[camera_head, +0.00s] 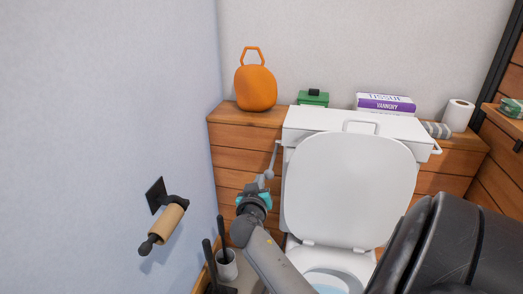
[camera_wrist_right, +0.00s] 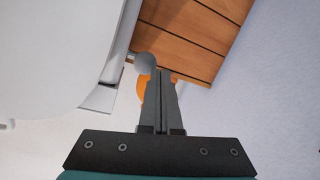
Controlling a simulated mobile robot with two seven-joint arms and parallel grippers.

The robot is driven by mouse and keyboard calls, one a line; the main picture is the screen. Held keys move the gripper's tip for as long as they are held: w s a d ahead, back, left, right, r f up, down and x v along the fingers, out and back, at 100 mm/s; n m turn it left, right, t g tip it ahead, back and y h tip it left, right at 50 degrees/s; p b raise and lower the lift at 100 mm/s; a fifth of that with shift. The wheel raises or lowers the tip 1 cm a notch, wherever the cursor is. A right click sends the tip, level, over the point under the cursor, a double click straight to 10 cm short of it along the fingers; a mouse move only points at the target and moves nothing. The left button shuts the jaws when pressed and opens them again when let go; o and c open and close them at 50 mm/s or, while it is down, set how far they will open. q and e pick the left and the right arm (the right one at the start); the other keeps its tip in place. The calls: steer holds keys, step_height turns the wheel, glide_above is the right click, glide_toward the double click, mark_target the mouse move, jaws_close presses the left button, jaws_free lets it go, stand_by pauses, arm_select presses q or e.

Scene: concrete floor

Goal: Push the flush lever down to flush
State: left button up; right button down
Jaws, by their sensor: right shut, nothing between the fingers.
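The white toilet (camera_head: 352,190) stands against the wood-panelled ledge with its lid raised. A grey flush lever (camera_head: 276,152) hangs at the left side of its white tank (camera_head: 300,122). In the right wrist view, the lever's round grey end (camera_wrist_right: 145,62) shows right beside the fingertips. My right gripper (camera_head: 264,181) is at the lower end of the lever. It is shut and empty, with its two fingers (camera_wrist_right: 160,75) together. I cannot tell whether the fingertips touch the lever. My left gripper is not in view.
A toilet-paper holder (camera_head: 166,222) juts from the left wall. A toilet brush (camera_head: 226,264) stands below it.

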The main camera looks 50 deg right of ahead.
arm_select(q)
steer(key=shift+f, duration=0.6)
arm_select(e)
steer(key=s+a, duration=0.2)
steer(key=a, duration=0.1)
steer(key=s+a+f, duration=0.1)
steer(key=shift+a+f, duration=0.1)
steer(key=shift+a, duration=0.25)
